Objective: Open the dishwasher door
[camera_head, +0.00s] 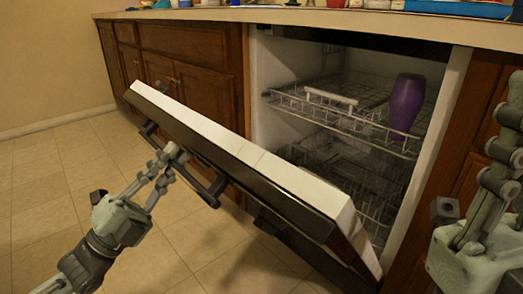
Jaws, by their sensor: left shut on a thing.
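The dishwasher door (240,150) is tilted partway open, with its pale top edge facing up and its dark front facing the floor on the left. A dark bar handle (205,189) runs along its front. My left gripper (172,158) is shut on the handle near its far end. The dishwasher's inside (275,75) shows behind the door, with wire racks (340,115). My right gripper (512,115) is at the right edge, beside the dishwasher opening and away from the door; its fingers are partly cut off, so its opening is unclear.
A purple bottle-like item (406,102) stands in the upper rack. A counter (300,16) with several items runs above. Wooden cabinets (190,70) stand left of the dishwasher. The tiled floor (50,180) is clear at left and below the door.

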